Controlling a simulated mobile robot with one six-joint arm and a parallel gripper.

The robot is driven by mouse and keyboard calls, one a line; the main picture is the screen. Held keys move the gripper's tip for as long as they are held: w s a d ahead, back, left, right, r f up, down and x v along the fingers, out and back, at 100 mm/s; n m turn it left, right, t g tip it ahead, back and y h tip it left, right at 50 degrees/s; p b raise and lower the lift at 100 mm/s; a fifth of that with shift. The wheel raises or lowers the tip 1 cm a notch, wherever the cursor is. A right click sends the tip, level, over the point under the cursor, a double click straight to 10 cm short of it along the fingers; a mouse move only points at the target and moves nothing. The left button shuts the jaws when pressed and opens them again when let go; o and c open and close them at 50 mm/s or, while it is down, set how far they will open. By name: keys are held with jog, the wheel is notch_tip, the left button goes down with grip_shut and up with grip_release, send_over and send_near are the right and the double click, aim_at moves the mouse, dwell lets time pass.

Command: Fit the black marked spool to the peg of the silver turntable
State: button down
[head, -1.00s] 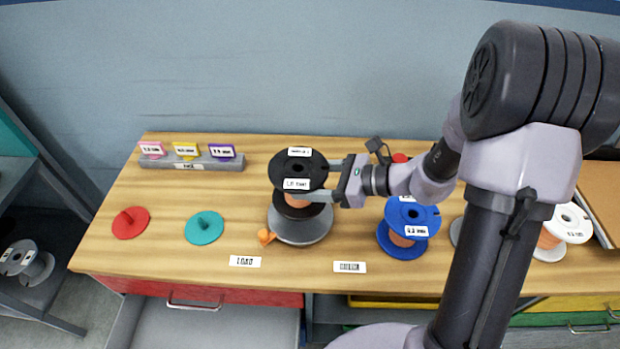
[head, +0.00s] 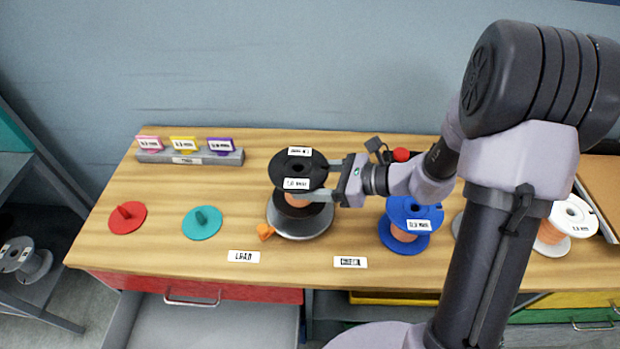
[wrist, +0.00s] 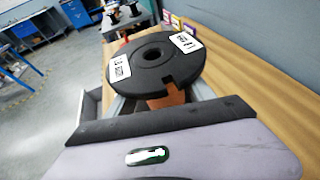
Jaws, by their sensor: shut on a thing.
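The black marked spool (head: 298,163) has white labels on its top flange and copper-coloured wire on its core. My gripper (head: 325,181) is shut on it from the right, with the fingers at the core below the top flange. The spool is upright over the silver turntable (head: 302,229), whose peg is hidden. I cannot tell whether the spool's lower flange touches the turntable. In the wrist view the spool (wrist: 153,62) fills the upper middle, its centre hole facing up.
A red disc (head: 127,217) and a teal disc (head: 202,223), each with a peg, lie to the left. A blue spool (head: 413,217) and a white spool (head: 572,217) stand to the right. An orange piece (head: 265,232) sits at the turntable's front left. A grey tag rack (head: 190,156) stands behind.

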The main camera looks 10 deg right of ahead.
jog(key=shift+f, duration=0.15)
jog(key=shift+f+b, duration=1.1)
jog(key=shift+f, duration=0.25)
dwell(0.4)
jog(key=shift+f, duration=0.75)
jog(key=shift+c, duration=1.4)
grip_release()
jog(key=shift+f, duration=0.1)
jog(key=shift+d, duration=0.1)
